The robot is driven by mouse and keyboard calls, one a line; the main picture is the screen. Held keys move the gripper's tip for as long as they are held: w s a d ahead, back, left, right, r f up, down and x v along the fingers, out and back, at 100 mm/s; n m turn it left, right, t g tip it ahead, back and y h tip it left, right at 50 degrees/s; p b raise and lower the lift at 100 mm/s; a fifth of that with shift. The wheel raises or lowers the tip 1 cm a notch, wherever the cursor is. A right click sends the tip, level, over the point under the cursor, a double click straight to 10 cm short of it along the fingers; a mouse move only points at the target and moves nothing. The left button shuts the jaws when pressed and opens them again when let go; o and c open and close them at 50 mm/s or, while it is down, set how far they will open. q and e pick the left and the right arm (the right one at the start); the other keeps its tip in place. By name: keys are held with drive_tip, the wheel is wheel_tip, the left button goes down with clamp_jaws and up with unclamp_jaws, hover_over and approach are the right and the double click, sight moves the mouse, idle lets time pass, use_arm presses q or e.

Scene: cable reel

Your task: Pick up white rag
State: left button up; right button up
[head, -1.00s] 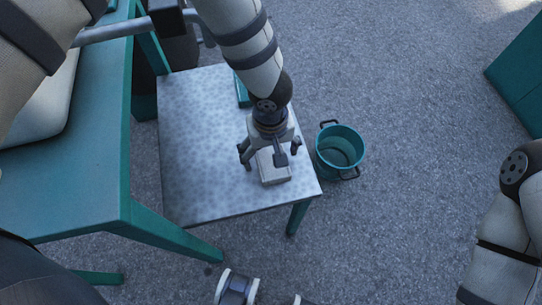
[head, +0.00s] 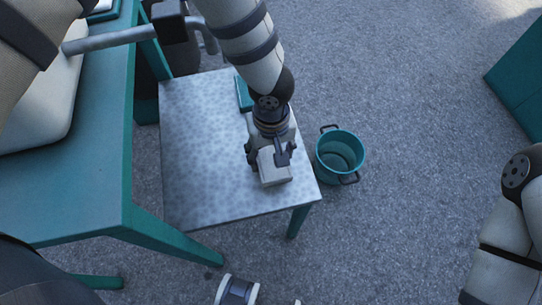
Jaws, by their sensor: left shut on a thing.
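The white rag (head: 274,176) is a small folded pale block on the small speckled metal table, near its right edge. My left gripper (head: 271,161) comes down over it from above and is shut on it, with a finger on either side. The gripper hides the rag's far part. I cannot tell whether the rag is still touching the table. My right gripper is out of view; only part of my right arm shows at the right edge.
The small metal table (head: 195,150) is mostly bare, with a teal item (head: 243,95) behind the gripper. A teal pot (head: 339,154) with dark handles stands on the floor right of it. A larger teal table (head: 75,190) is at left. Open floor lies to the right.

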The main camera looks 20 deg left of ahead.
use_arm(q)
drive_tip(key=s+a+r+p, duration=0.1)
drive_tip(key=s+a+r, duration=0.1)
drive_tip(key=a+r, duration=0.3)
drive_tip(key=s+a+r+p, duration=0.1)
drive_tip(key=s+a+r, duration=0.1)
drive_tip(key=a+r, duration=0.3)
drive_tip(key=a, duration=0.3)
drive_tip(key=shift+s+a+r, duration=0.15)
drive_tip(key=shift+s, duration=0.15)
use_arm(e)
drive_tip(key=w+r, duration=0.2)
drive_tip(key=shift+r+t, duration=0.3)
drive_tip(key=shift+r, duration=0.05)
